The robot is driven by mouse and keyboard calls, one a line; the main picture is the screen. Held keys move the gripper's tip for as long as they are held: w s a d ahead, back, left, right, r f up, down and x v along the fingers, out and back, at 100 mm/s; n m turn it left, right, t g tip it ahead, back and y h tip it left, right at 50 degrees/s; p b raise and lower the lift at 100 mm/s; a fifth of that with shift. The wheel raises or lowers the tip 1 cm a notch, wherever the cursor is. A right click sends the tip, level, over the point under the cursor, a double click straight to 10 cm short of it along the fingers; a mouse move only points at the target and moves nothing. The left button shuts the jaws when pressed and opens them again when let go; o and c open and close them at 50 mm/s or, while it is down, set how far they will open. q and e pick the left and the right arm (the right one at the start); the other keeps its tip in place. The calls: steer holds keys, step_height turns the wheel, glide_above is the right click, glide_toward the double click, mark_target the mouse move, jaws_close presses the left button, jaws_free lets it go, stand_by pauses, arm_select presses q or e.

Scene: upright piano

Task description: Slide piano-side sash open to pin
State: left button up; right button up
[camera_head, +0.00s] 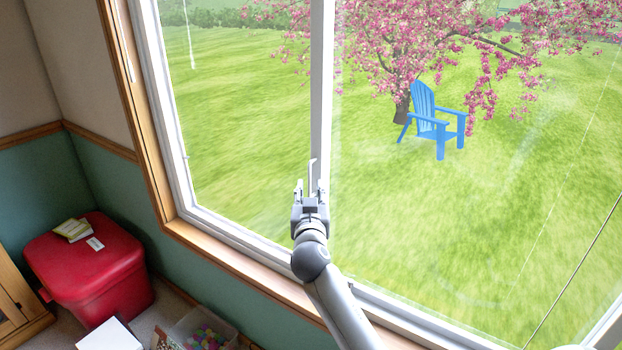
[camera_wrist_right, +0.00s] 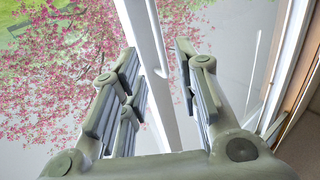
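The window has two large panes with a white upright sash stile (camera_head: 322,90) between them. A slim white handle (camera_head: 312,172) stands on this stile near my right gripper (camera_head: 311,187). In the right wrist view the stile (camera_wrist_right: 142,35) runs down between the spread fingers of the right gripper (camera_wrist_right: 156,72), with a thin white bar beside it. The fingers are open, and I cannot tell whether they touch the handle. The piano and the pin are not visible, so I cannot tell which sash is on the piano side. My left gripper is out of view.
A wooden window frame and sill (camera_head: 235,262) run below the glass. A red box (camera_head: 88,272) with small books on top stands at the lower left. A clear bin of colourful balls (camera_head: 205,333) is on the floor. A blue chair (camera_head: 432,125) stands outside.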

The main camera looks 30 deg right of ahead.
mark_target(310, 179)
steer(key=p+x, duration=0.1)
steer(key=x, duration=0.5)
steer(key=shift+w+d, duration=0.2)
steer(key=shift+w, duration=0.05)
jaws_close()
